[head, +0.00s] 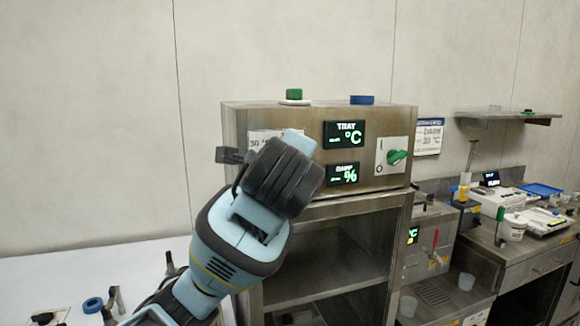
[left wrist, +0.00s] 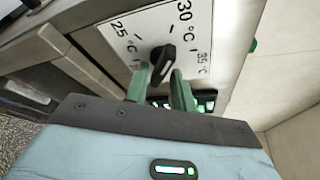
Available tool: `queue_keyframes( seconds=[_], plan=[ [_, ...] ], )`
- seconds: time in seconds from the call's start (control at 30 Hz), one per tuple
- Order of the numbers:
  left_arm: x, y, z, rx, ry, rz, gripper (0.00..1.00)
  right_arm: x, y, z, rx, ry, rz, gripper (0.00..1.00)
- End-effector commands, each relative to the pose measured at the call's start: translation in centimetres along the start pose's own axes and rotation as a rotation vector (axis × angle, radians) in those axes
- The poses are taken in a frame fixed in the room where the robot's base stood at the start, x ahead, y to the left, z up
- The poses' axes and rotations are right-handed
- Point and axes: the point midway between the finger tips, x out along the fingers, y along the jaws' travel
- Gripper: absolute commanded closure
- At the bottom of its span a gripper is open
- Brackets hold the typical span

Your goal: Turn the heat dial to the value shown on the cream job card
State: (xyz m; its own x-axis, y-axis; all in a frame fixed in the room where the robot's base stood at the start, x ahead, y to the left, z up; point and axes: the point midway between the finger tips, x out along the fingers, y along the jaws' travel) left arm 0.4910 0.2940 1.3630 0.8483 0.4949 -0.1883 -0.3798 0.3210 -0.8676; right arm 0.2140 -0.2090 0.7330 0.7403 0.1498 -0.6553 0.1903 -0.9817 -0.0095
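The heat dial's black knob (left wrist: 163,56) sits on a white plate (left wrist: 118,30) marked 25, 30 and 35 °C. My left gripper (left wrist: 162,78) has its two green fingers apart, tips close to the knob; I cannot tell whether they touch it. A white mark shows on the knob's near side; its exact reading is unclear. In the head view, my left arm hides the dial and fingertips; only part of the plate (head: 259,137) shows on the steel cabinet (head: 300,113). A pale card (head: 429,137) with a °C value hangs on the wall; its number is blurred. My right gripper is out of view.
The cabinet front has a TRAY °C display (head: 344,134), a % display (head: 342,174) and a green switch (head: 397,157). A green-topped item (head: 293,95) and a blue item (head: 362,100) sit on top. A cluttered bench stands right; a white table (head: 100,267) lies left.

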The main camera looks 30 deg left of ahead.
Motion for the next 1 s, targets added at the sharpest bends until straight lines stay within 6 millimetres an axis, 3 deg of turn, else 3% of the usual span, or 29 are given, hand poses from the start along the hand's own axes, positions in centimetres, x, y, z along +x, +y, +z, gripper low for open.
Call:
queue_keyframes(
  seconds=[0.43,1.0],
  plan=[
    [-0.2,-0.1,-0.3,0.004,0.009,-0.006,0.67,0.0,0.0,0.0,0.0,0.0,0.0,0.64],
    [-2.6,0.0,-0.4,0.0,0.013,-0.003,0.67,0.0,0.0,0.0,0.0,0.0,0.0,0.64]
  ],
)
